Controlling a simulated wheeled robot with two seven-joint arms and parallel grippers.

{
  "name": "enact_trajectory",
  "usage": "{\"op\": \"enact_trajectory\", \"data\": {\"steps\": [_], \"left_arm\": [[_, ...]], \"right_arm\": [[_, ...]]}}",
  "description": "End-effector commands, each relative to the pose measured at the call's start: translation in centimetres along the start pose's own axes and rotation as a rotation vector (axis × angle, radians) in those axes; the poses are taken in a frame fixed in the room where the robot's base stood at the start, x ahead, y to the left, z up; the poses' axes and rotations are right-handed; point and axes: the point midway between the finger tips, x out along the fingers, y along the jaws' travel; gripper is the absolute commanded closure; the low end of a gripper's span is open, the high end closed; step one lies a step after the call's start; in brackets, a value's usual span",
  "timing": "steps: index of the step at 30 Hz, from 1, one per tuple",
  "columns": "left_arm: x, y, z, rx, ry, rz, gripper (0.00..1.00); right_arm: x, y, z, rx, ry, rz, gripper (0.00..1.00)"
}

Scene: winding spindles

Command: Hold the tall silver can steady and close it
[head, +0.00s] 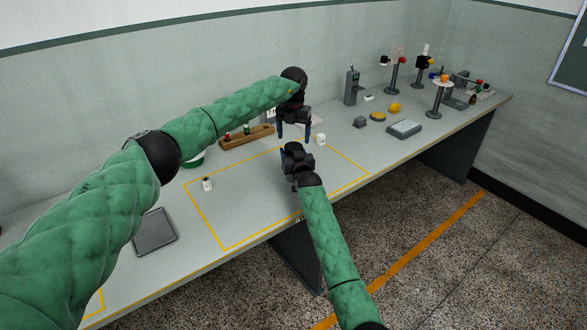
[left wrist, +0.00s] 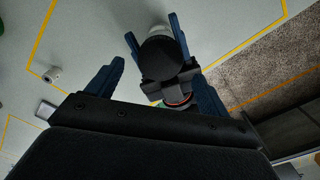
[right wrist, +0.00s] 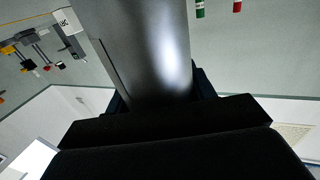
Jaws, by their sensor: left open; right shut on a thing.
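My right gripper (head: 293,150) is shut on the tall silver can (right wrist: 155,50), whose smooth grey side fills the middle of the right wrist view. In the left wrist view the can shows as a pale side (left wrist: 156,30) with a dark round end (left wrist: 160,54), between the right gripper's blue fingers. I cannot tell whether that dark end is a lid or an opening. My left gripper (head: 294,133) points down, open, just above and behind the right gripper. In the head view the grippers hide most of the can.
A wooden rack (head: 246,137) is behind. A grey tray (head: 155,232) lies at front left. Stands and small parts fill the right end.

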Motion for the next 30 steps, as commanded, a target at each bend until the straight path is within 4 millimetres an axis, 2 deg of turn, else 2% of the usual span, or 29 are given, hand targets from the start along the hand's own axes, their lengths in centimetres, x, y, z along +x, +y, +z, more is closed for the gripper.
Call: {"op": "enact_trajectory", "data": {"steps": [5, 12, 15, 24, 30], "left_arm": [[-0.3, -0.1, 0.0, -0.013, 0.0, -0.001, 0.24], [-3.0, -0.1, 0.0, -0.14, -0.001, -0.002, 0.24], [-3.5, -0.1, 0.0, -0.167, -0.001, -0.001, 0.24], [-3.5, 0.0, 0.0, -0.17, -0.001, 0.0, 0.24], [-2.7, 0.0, 0.0, -0.17, 0.001, -0.001, 0.24]], "right_arm": [[0.0, 0.0, 0.1, 0.0, -0.001, 0.0, 1.0], [0.0, 0.0, 0.0, 0.0, -0.001, 0.0, 1.0], [0.0, 0.0, 0.0, 0.0, 0.0, 0.0, 1.0], [0.0, 0.0, 0.0, 0.0, 0.0, 0.0, 1.0], [0.0, 0.0, 0.0, 0.0, 0.0, 0.0, 1.0]]}}
